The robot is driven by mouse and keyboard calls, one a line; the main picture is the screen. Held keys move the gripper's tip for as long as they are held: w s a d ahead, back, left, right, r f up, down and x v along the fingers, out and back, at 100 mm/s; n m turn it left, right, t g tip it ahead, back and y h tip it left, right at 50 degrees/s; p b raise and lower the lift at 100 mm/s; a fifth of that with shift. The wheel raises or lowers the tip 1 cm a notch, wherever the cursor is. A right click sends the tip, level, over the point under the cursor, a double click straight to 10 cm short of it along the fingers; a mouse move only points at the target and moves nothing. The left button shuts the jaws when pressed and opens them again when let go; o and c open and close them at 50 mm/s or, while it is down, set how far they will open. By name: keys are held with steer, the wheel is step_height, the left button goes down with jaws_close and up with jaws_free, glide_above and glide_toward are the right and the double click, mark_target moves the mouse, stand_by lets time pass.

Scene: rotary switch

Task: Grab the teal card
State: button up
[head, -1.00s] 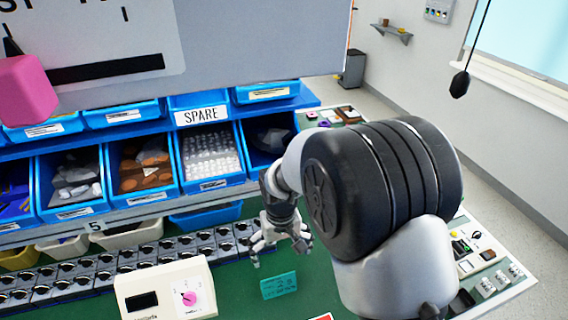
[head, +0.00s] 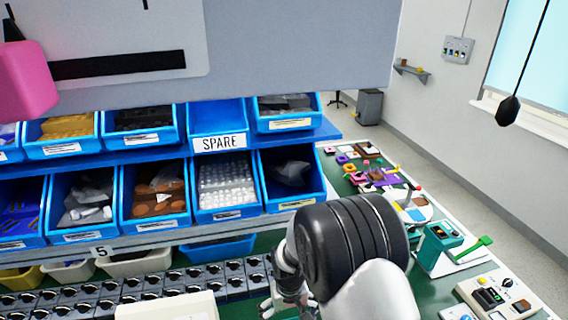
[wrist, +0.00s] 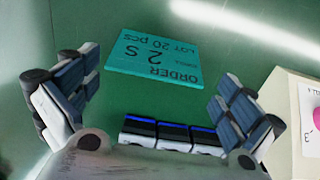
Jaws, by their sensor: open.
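The teal card (wrist: 153,58) lies flat on the green bench top in the wrist view, with dark print reading ORDER, 2 S and LOT 20 pcs upside down. My gripper (wrist: 155,100) is open, its two fingers apart on either side below the card in the picture, with nothing between them. The card appears beyond the fingertips, and I cannot tell the height above it. In the head view my gripper (head: 290,305) is at the bottom edge, partly cut off, and the card is not visible there.
A cream box (head: 168,308) stands left of my gripper; its edge also shows in the wrist view (wrist: 290,120). A row of black switches (head: 130,290) runs along the bench. Blue bins (head: 228,185) stand behind. A teal device with a green lever (head: 440,245) is at the right.

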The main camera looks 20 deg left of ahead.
step_height(320, 180, down, 5)
steer(key=shift+w+d+r+b, duration=0.1)
steer(key=shift+w+b, duration=0.05)
steer(key=shift+b, duration=0.65)
steer(key=shift+c, duration=0.2)
steer(key=c, duration=0.5)
steer(key=shift+o, duration=0.2)
